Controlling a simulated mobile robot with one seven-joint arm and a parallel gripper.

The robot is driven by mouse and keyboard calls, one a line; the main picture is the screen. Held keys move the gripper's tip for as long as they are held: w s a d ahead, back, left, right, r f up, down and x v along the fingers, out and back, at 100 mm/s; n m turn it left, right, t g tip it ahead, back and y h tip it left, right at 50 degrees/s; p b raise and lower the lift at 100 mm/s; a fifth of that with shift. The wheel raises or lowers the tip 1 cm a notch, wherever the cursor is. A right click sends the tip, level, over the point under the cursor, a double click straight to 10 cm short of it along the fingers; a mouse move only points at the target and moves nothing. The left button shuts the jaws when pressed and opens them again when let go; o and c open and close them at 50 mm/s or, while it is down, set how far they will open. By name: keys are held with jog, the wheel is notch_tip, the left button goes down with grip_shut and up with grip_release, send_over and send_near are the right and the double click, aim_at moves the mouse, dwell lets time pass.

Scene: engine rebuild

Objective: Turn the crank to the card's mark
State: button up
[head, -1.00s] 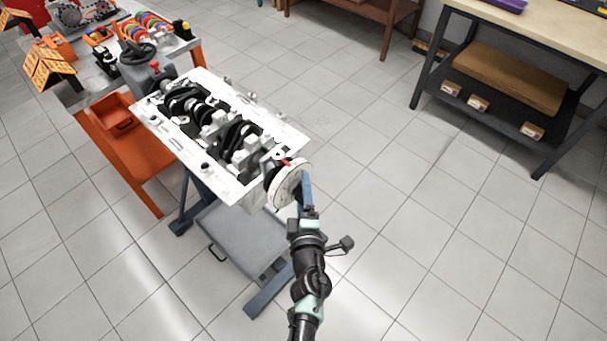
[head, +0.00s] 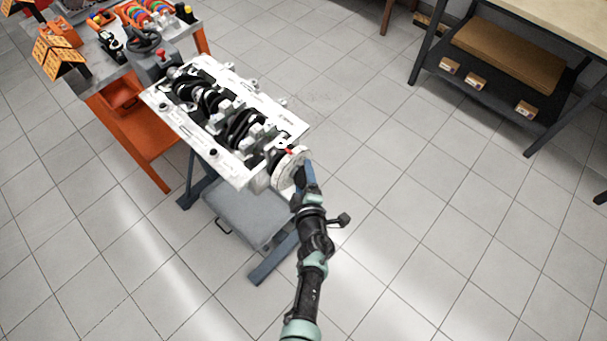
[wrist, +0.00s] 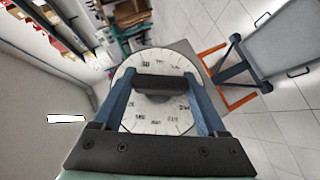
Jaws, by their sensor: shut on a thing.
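A white engine block (head: 190,122) with a dark crankshaft (head: 240,125) lying in it is on a blue-grey stand. A white round dial (head: 287,172) is at its near right end, with a small red mark (head: 289,152) by its upper edge. The wrist view shows the dial's face (wrist: 157,118) with printed figures and ticks, too small to read surely. My gripper (head: 308,176) is at the dial; its two blue fingers are shut on a dark bar (wrist: 165,83) across the dial's face. An orange card (head: 60,54) with dark marks, unreadable here, stands on the bench at left.
An orange-legged bench (head: 150,150) with several coloured rings and parts stands behind the block at left. A grey tray (head: 245,218) lies low under the block. A dark-framed shelf table (head: 500,70) is at upper right. The tiled floor at right is clear.

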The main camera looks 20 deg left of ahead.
jog(key=o, duration=1.3)
jog(key=p+v, duration=0.6)
jog(key=v, duration=0.7)
jog(key=shift+p, duration=0.3)
jog(key=shift+f, duration=0.15)
